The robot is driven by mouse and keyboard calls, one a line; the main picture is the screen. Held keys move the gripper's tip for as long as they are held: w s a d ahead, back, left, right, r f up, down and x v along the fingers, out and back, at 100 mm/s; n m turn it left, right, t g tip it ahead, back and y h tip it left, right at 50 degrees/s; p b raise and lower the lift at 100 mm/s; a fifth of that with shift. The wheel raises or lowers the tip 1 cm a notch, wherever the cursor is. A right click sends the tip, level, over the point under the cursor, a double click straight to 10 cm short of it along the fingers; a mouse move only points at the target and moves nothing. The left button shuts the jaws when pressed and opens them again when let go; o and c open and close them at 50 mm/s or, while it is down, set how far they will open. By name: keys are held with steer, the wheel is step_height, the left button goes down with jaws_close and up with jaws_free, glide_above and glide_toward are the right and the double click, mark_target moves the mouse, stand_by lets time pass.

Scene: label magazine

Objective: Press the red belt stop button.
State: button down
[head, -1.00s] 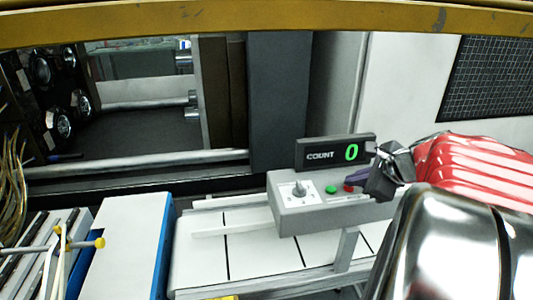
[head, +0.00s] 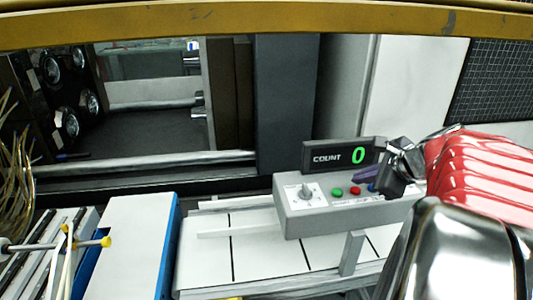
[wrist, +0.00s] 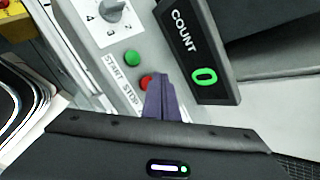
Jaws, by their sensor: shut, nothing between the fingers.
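The red stop button (head: 355,191) sits on the sloped top of a grey control box (head: 300,222), right of the green start button (head: 337,192). In the wrist view the red button (wrist: 146,82) shows beside the printed word STOP, its right side partly covered by my fingers. My gripper (head: 359,177) is shut and empty, its purple fingers together. In the head view the fingertips are just above and behind the red button, with what looks like a thin gap. In the wrist view the fingertips (wrist: 159,80) overlap the button's edge. I cannot tell whether they touch.
A dark counter display (head: 338,155) reading 0 stands right behind the buttons, close to my fingers. A knob (head: 304,193) is at the box's left, and a blue button (head: 372,187) is right of the red one. A white belt (head: 255,260) runs below.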

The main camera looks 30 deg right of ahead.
mark_target(358, 192)
steer(key=shift+r, duration=0.1)
step_height(358, 192, up, 5)
steer(key=shift+f, duration=0.1)
stand_by(0.6)
steer(key=shift+a, duration=0.1)
